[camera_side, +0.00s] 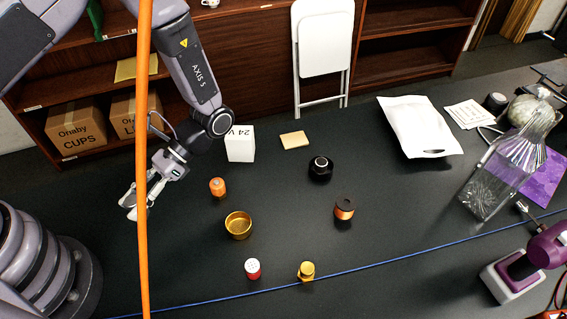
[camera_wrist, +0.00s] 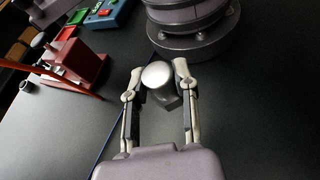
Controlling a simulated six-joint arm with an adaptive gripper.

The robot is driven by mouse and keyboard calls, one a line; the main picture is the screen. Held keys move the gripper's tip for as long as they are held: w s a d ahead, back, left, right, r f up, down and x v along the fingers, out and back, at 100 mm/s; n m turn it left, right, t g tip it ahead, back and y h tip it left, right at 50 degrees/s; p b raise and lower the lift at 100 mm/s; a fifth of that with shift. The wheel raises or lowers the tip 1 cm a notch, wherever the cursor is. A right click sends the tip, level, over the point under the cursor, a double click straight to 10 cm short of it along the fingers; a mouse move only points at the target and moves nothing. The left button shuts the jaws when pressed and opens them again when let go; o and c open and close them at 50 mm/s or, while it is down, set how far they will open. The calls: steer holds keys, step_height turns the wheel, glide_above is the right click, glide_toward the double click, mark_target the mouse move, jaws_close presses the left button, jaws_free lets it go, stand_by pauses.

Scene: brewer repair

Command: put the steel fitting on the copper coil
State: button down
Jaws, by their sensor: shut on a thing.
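The steel fitting (camera_wrist: 157,76), with a round, pale silver top and a darker body below, sits between the two fingers of my gripper (camera_wrist: 160,92) in the wrist view. My gripper is shut on it. In the side view my gripper (camera_side: 134,206) is at the left, over the table, partly behind an orange cable; I cannot make out the fitting clearly there. The copper coil (camera_side: 344,213), a short upright spool with copper winding and a dark top, stands on the table right of centre, well to the right of my gripper.
An orange cylinder (camera_side: 217,187), a brass bowl (camera_side: 238,226), a red-and-white cap (camera_side: 253,269), a gold fitting (camera_side: 306,271) and a black round part (camera_side: 320,169) stand around the table's middle. A white box (camera_side: 240,144) is behind. A blue cord crosses the front.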

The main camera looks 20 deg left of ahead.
steer(key=w+d+r+n+t+h, duration=0.1)
steer(key=w+d+r+n+h, duration=0.15)
steer(key=d+n+h, duration=0.95)
steer(key=w+d+r+n+t+h, duration=0.3)
steer(key=w+d+n+t+h, duration=0.25)
steer(key=w+d, duration=0.4)
steer(key=t, duration=0.2)
glide_above(346, 202)
steer(key=shift+g+y, duration=0.25)
steer(key=f, duration=0.8)
steer(key=shift+s+a+f, duration=0.15)
steer(key=shift+s+a, duration=0.15)
steer(key=shift+a, duration=0.05)
steer(key=shift+w+d+f, duration=0.35)
steer(key=shift+f, duration=1.7)
